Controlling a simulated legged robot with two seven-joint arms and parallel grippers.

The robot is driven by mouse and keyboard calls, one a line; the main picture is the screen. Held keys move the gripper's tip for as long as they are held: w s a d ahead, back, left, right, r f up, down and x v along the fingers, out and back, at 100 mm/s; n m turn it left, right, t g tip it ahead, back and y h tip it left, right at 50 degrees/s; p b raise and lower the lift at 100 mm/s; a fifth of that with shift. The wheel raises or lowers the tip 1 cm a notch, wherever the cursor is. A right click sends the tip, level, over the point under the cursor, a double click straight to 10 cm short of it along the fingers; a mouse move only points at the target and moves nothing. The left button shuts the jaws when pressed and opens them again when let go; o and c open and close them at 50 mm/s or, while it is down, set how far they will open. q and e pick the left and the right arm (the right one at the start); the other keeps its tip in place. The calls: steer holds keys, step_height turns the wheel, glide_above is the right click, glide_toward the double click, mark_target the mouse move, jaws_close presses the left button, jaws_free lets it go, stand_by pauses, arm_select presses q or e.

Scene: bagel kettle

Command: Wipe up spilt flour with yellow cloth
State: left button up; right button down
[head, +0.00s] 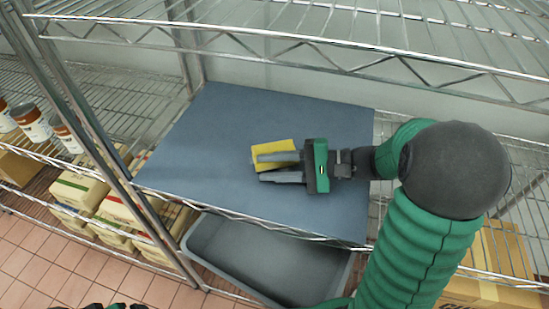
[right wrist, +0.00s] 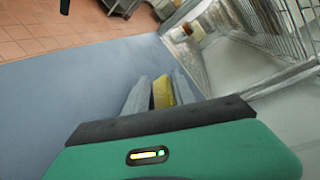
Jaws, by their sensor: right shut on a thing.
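The yellow cloth (head: 273,148) is a small flat block shape on the blue-grey shelf board (head: 215,140), right of its middle. My right gripper (head: 280,167) reaches in from the right, its fingers shut on the cloth. In the right wrist view the cloth (right wrist: 163,92) shows between the two grey fingers (right wrist: 158,97), low over the board. Whether the cloth touches the board is unclear. I cannot make out any flour on the board. A sliver of dark and green parts (head: 115,305) at the bottom edge of the head view may be my left gripper; its fingers cannot be read.
A wire shelf (head: 300,38) hangs above the board, with a metal post (head: 85,110) at its left. A grey bin (head: 265,260) sits below the front edge. Flour-like bags (head: 80,190) and jars (head: 32,123) stand left. Cardboard boxes (head: 500,250) are lower right. The board's left half is clear.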

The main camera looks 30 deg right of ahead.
steer(key=shift+s+a+f, duration=0.1)
steer(key=shift+s+a, duration=0.3)
steer(key=shift+a, duration=0.15)
steer(key=shift+w+a, duration=0.75)
steer(key=shift+w, duration=0.2)
steer(key=shift+w+d, duration=0.3)
steer(key=shift+w, duration=0.1)
steer(key=shift+w+d, duration=0.45)
steer(key=shift+d, duration=0.2)
steer(key=shift+w+d, duration=0.45)
steer(key=shift+d, duration=0.15)
steer(key=shift+s+a, duration=0.15)
steer(key=shift+a, duration=0.1)
steer(key=shift+s+a+f+b, duration=0.15)
steer(key=shift+s+a+b, duration=0.25)
steer(key=shift+s+a, duration=0.85)
